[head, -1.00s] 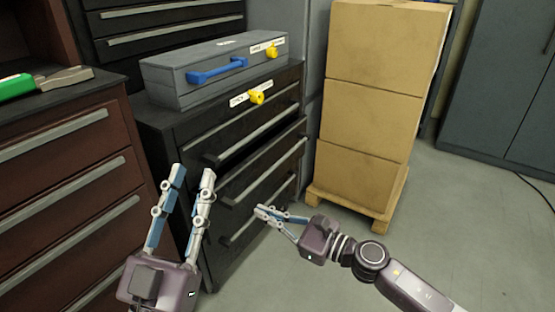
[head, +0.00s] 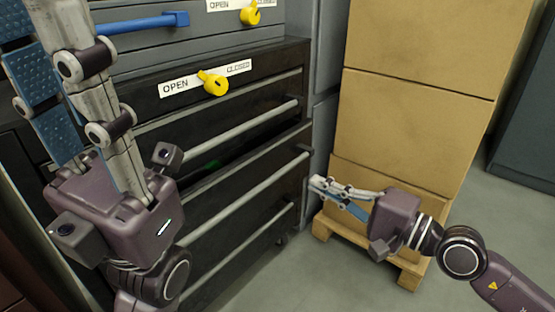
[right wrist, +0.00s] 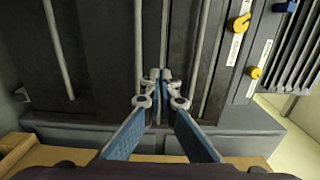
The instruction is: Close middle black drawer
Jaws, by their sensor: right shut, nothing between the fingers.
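The middle black drawer (head: 250,190) is the one with the middle long grey handle on the black cabinet in the head view. It stands a little out, with a dark gap above its front and something green inside. My right gripper (head: 316,184) is shut and empty close to the right end of this drawer. In the right wrist view its fingertips (right wrist: 161,76) meet in front of the drawer fronts, beside a long handle; I cannot tell whether they touch. My left gripper (head: 35,25) is at the left, fingers apart and empty, hiding the cabinet's left part.
A yellow knob (head: 215,84) sits between OPEN and CLOSED labels on the cabinet. A grey toolbox (head: 140,62) with a blue handle stands on top. Cardboard boxes (head: 415,130) on a wooden pallet (head: 335,235) stand close to the right. The floor in front is clear.

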